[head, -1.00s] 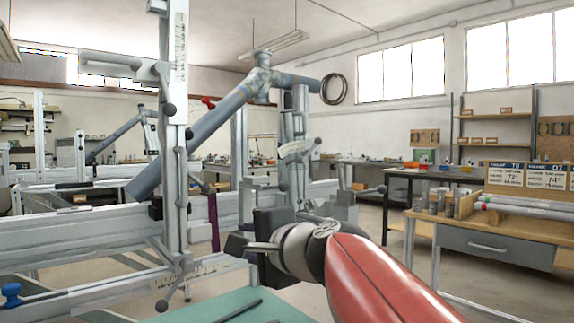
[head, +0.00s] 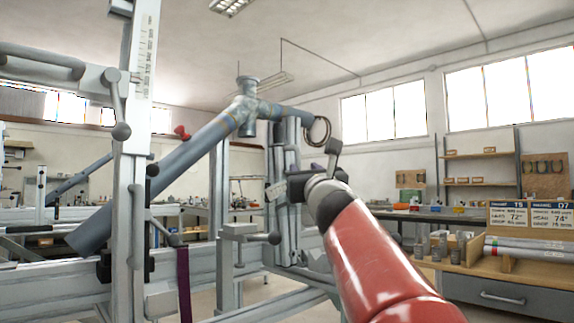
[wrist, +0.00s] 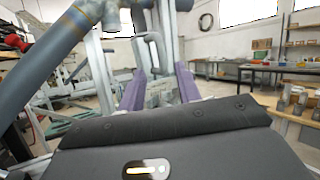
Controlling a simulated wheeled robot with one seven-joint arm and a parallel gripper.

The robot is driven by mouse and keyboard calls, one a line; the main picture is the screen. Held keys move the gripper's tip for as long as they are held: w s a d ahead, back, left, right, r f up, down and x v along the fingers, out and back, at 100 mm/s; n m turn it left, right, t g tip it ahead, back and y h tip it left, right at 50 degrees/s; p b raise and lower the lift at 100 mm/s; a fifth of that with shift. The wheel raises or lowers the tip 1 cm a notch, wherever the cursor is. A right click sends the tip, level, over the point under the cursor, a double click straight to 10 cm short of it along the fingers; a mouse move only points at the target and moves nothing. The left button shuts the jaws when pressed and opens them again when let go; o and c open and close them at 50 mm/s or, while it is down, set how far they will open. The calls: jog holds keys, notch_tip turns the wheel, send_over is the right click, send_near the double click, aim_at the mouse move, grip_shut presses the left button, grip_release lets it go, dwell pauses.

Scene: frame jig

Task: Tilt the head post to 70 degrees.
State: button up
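The head post (head: 283,165) is an upright grey post on the jig's rail, standing under the front of a blue-grey frame tube. The frame's head tube (head: 247,105) is just left of its top. A pale plate (head: 276,190) with dark marks is on the post. My gripper (head: 301,183) is in front of the post's right side in the head view; its fingertips are hard to separate there. In the wrist view my gripper (wrist: 161,88) shows two purple fingers spread apart, with the post beyond them. Contact with the post cannot be told.
A tall scaled column (head: 135,150) with knobbed levers stands at the left. The long frame tube (head: 160,180) slopes across the jig. A horizontal rail (head: 75,280) runs below. A workbench (head: 490,285) with tubes and number cards (head: 530,215) is at the right.

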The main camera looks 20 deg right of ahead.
aim_at(298, 161)
jog(key=p+x, duration=0.3)
jog(key=x, duration=0.5)
jog(key=shift+w+d+r, duration=0.1)
jog(key=shift+w, duration=0.05)
jog(key=shift+c, duration=0.4)
grip_shut()
